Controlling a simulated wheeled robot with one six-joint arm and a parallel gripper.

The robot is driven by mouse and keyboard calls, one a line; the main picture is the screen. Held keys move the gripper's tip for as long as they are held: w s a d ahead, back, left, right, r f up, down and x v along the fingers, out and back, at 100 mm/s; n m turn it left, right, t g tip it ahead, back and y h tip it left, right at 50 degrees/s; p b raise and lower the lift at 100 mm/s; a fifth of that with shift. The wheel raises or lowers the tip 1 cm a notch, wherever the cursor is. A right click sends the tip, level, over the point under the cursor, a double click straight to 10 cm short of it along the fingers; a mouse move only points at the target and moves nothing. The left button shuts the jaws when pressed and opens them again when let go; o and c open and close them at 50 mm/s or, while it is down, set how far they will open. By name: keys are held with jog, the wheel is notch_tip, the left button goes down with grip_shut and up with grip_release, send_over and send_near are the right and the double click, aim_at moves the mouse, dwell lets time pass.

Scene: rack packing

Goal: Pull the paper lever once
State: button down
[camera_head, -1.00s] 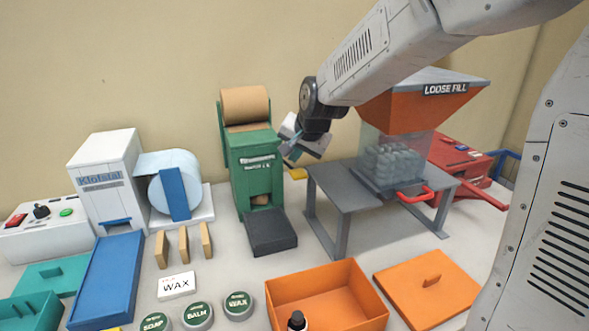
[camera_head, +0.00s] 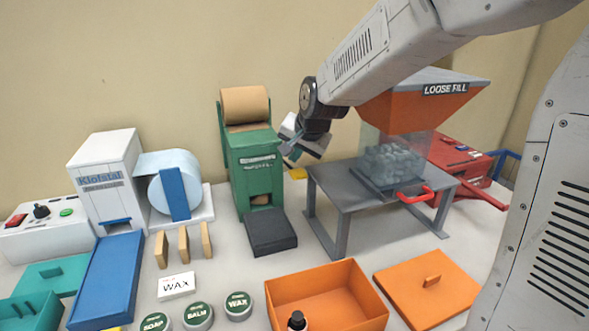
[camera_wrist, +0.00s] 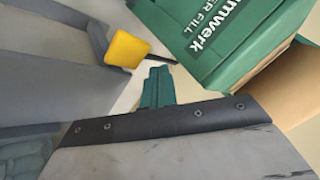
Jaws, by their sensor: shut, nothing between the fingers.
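The green paper dispenser (camera_head: 254,168) stands at the back middle with a brown paper roll (camera_head: 245,105) on top. Its lever ends in a yellow knob (camera_head: 298,174) on the right side, low down. In the wrist view the yellow knob (camera_wrist: 126,50) sits on a thin black rod beside the green housing (camera_wrist: 215,40). My gripper (camera_head: 291,160) is shut and empty, close to the dispenser's right side and above the knob in the head view. Its teal fingers (camera_wrist: 158,86) show in the wrist view, apart from the knob. Brown paper shows in the dispenser's low opening.
A grey table (camera_head: 345,185) with the loose fill hopper (camera_head: 425,100) stands to the right. A black tray (camera_head: 270,231) lies before the dispenser. An open orange box (camera_head: 345,285) with a bottle in it is in front. A blue roll unit (camera_head: 175,187) stands left.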

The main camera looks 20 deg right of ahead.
jog(key=shift+f, duration=0.1)
dwell(0.4)
jog(key=shift+f, duration=0.3)
jog(key=shift+s+f, duration=0.25)
jog(key=shift+f, duration=0.5)
dwell(1.2)
jog(key=shift+w+r, duration=0.25)
jog(key=shift+r, duration=0.9)
jog(key=shift+w+r, duration=0.25)
jog(key=shift+r, duration=1)
jog(key=shift+w+r, duration=0.2)
jog(key=shift+r, duration=1.05)
